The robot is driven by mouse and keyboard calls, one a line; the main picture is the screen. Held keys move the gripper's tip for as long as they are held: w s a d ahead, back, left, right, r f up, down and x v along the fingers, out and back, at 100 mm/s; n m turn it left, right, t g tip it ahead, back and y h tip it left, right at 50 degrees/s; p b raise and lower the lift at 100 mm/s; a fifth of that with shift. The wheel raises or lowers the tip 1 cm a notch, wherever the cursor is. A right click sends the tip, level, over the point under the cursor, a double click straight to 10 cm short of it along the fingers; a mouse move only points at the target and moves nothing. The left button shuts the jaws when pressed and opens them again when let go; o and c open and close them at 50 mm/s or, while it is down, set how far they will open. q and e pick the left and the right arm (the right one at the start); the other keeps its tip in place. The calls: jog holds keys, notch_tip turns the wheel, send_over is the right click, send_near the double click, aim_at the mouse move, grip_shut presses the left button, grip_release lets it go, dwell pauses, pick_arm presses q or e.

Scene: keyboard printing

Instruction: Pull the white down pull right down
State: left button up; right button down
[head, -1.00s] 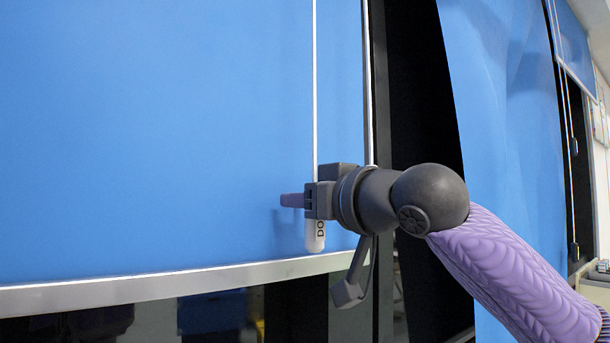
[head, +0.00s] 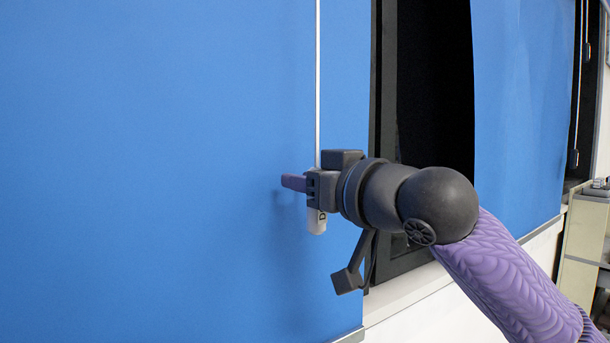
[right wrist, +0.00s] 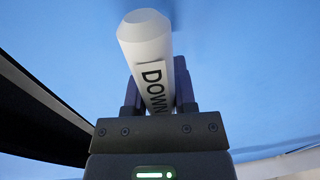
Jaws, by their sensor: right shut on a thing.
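The white down pull (head: 317,222) hangs on a thin white cord (head: 317,90) in front of the blue blind (head: 150,150). My right gripper (head: 300,184) is shut on the pull, and its lower end sticks out below the fingers. In the right wrist view the pull (right wrist: 148,45) shows the word DOWN and lies between the two dark fingers. The blind's bottom bar (head: 352,336) shows only at the lower edge of the head view. My left gripper is not in view.
A dark window frame (head: 388,100) stands right of the blind. A second blue blind (head: 522,110) hangs farther right. A pale sill (head: 430,305) runs below the window. A shelf unit (head: 585,240) stands at the far right.

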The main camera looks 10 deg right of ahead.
jog(key=shift+f, duration=0.35)
jog(key=c, duration=0.9)
grip_release()
jog(key=o, duration=0.5)
jog(key=shift+r, duration=0.1)
jog(key=v, duration=1)
jog(key=shift+b, duration=0.3)
jog(key=shift+d, duration=0.1)
